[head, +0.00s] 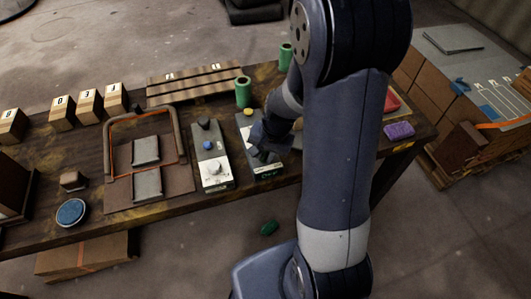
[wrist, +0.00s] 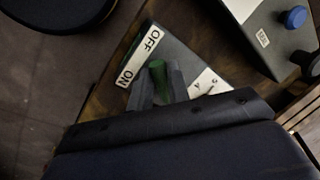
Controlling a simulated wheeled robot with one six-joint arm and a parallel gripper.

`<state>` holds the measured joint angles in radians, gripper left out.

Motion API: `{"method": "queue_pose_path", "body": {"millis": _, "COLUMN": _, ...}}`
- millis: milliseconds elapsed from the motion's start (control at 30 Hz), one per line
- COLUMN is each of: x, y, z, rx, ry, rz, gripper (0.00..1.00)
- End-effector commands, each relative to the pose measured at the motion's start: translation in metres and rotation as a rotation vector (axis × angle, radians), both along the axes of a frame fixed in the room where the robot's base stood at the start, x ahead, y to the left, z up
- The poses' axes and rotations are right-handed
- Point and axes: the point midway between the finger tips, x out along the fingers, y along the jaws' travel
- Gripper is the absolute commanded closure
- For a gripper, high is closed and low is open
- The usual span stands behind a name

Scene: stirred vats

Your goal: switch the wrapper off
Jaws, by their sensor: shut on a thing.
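A grey control box (head: 245,121) stands on the bench, partly hidden by my arm. The wrist view shows the box's top (wrist: 187,58) with a white label (wrist: 139,58) reading OFF at one end and ON at the other. My gripper (head: 262,150) is down at this box; it also shows in the wrist view (wrist: 159,84). Its two fingers are shut on a green switch lever (wrist: 157,68) beside the label. The fingers hide the lever's lower part, and I cannot tell which setting it is at. Which machine is the wrapper is not clear.
A second control box (head: 210,150) with black, blue and white knobs stands close at the left. An orange-edged frame (head: 145,115) with grey pads is further left. Green cylinders (head: 243,92) and slatted boards (head: 190,82) stand behind.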

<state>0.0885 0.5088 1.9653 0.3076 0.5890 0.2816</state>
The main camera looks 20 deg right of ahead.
Motion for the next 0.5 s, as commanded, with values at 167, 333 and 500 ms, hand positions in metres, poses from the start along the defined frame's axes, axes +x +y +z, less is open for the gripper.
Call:
{"method": "queue_pose_path", "body": {"millis": 167, "x": 0.0, "y": 0.0, "z": 0.0002, "rx": 0.0, "ry": 0.0, "rz": -0.008, "gripper": 1.0}}
{"method": "queue_pose_path", "body": {"millis": 333, "x": 0.0001, "y": 0.0011, "z": 0.0009, "rx": 0.0, "ry": 0.0, "rz": -0.093, "gripper": 1.0}}
{"method": "queue_pose_path", "body": {"millis": 500, "x": 0.0005, "y": 0.0014, "z": 0.0008, "rx": -0.001, "ry": -0.001, "rz": -0.169, "gripper": 1.0}}
